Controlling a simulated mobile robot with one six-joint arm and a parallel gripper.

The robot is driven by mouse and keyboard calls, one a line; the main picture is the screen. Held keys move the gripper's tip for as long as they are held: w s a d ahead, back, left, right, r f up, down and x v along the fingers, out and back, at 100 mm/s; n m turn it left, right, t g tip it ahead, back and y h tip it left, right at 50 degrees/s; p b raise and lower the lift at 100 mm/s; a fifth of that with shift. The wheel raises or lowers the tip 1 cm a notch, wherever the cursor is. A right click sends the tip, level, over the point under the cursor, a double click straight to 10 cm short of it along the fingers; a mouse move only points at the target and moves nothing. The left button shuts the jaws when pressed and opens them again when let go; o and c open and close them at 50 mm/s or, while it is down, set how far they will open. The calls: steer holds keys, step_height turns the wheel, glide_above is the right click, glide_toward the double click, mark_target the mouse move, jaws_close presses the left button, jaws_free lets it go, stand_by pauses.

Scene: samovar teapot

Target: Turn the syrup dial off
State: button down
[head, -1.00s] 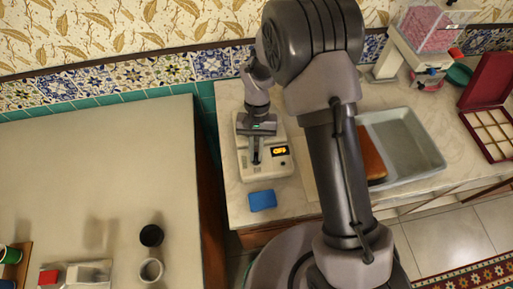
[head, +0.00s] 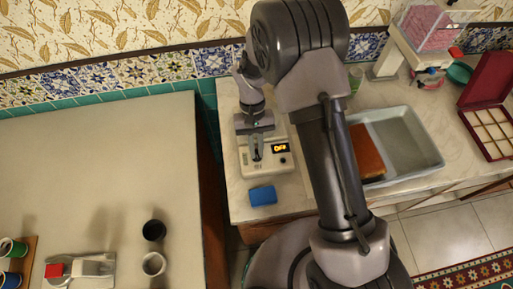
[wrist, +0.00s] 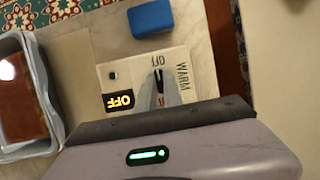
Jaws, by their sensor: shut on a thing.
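The syrup warmer, a cream box (head: 282,164), stands on the marble counter. Its lit display (head: 279,148) reads OFF, and it also shows upside down in the wrist view (wrist: 118,101). Printed labels OFF (wrist: 158,61) and WARM (wrist: 182,77) are on its top face. My gripper (head: 257,157) is down at the box's top. In the wrist view its fingers (wrist: 158,82) are close together, shut on the dial near the OFF label. The dial itself is mostly hidden between the fingers.
A blue block (head: 263,195) lies just in front of the box. A grey tray (head: 425,152) with a brown slab (head: 366,150) is to the right. A red compartment box (head: 490,110) is at far right. Dark and pale cups (head: 153,230) stand on the left table.

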steer(key=c, duration=1.5)
jaws_free()
steer(key=p+v, duration=0.4)
steer(key=v, duration=1.3)
steer(key=shift+w+r, duration=0.1)
steer(key=shift+r, duration=0.1)
